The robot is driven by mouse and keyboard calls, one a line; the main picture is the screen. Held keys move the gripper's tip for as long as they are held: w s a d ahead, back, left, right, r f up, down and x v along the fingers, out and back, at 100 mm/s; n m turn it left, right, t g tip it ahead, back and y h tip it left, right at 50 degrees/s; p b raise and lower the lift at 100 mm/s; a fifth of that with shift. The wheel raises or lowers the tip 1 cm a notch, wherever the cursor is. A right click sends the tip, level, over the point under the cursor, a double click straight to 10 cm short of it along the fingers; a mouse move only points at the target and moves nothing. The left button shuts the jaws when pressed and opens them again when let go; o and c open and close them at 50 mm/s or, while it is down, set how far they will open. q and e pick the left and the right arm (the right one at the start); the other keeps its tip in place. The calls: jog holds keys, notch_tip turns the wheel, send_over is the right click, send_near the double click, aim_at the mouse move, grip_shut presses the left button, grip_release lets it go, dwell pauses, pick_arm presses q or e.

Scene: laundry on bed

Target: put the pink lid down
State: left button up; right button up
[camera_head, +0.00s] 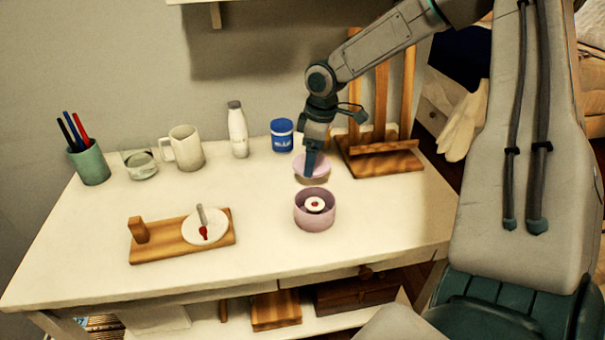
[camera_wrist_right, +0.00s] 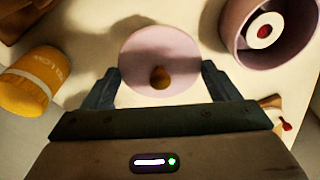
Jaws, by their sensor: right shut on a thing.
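The round pink lid (camera_head: 303,168) is at the right part of the white table, behind the pink pot. In the right wrist view the lid (camera_wrist_right: 160,45) shows its flat top with a brown knob (camera_wrist_right: 160,77). My right gripper (camera_head: 311,168) points down and is shut on the lid, one finger at each side of its rim. I cannot tell whether the lid touches the table. The open pink pot (camera_head: 315,217) stands just in front, with a white, red-centred thing inside; it also shows in the right wrist view (camera_wrist_right: 236,30). My left gripper is not in view.
A wooden rack (camera_head: 380,158) stands right of the lid, and a blue tin (camera_head: 282,135) behind left. A yellow tin (camera_wrist_right: 27,82) shows in the right wrist view. A white bottle (camera_head: 237,132), mug (camera_head: 187,148) and wooden board (camera_head: 170,243) lie further left. The front right tabletop is clear.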

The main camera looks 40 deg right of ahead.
aim_at(312, 182)
notch_tip(312, 182, down, 4)
jog(key=shift+a+r, duration=0.1)
jog(key=shift+r, duration=0.05)
jog(key=shift+f, duration=0.35)
pick_arm(q)
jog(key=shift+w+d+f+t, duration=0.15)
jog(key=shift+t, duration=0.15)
jog(key=shift+b, duration=0.3)
pick_arm(e)
jog(key=shift+f, duration=0.1)
jog(key=shift+f+b, duration=0.3)
jog(key=o, duration=0.9)
jog(key=shift+r, duration=0.1)
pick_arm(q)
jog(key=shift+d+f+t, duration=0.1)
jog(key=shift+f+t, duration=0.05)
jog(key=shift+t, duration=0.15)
pick_arm(e)
jog(key=shift+o, duration=0.2)
